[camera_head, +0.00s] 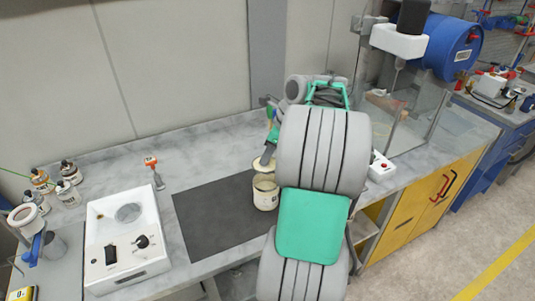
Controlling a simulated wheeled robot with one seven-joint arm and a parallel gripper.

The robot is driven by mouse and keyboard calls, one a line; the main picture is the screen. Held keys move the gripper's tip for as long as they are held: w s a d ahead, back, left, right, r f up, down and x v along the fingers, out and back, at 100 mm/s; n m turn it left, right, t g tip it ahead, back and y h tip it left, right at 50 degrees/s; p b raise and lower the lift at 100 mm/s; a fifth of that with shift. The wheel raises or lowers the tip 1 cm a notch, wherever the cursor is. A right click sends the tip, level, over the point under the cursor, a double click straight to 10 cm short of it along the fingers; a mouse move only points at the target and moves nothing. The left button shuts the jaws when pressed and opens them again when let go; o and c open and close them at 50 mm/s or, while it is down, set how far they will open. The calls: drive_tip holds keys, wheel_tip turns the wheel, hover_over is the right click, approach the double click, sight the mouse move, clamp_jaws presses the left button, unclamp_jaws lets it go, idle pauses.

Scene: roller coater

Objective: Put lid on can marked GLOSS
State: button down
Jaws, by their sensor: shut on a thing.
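A cream-coloured can (264,197) with a small label stands upright on the dark mat (207,222), just left of my arm. I cannot read its label at this size. A pale round lid (259,166) is just above the can's mouth. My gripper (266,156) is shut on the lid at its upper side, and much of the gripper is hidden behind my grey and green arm. A narrow gap seems to show between lid and can; I cannot tell whether they touch.
A white device (127,262) with a dial stands left of the mat. An orange-topped tool (154,173) stands behind it. Several small bottles (69,172) are at the far left. A mixer (399,42) and clear panels (410,110) stand right of my arm. The mat's left part is clear.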

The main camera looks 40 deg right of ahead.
sight(269, 164)
drive_tip(key=shift+d, duration=0.25)
wheel_tip(269, 164, down, 4)
drive_tip(key=b, duration=0.6)
drive_tip(key=shift+f, duration=0.15)
drive_tip(key=shift+a+f+b, duration=0.1)
drive_tip(key=shift+f+b, duration=0.45)
drive_tip(key=shift+f, duration=0.45)
drive_tip(key=shift+p, duration=1.35)
drive_tip(key=shift+f+p, duration=0.15)
drive_tip(key=shift+p, duration=0.4)
idle(0.4)
drive_tip(key=shift+p, duration=0.65)
idle(0.4)
drive_tip(key=c, duration=1.3)
unclamp_jaws()
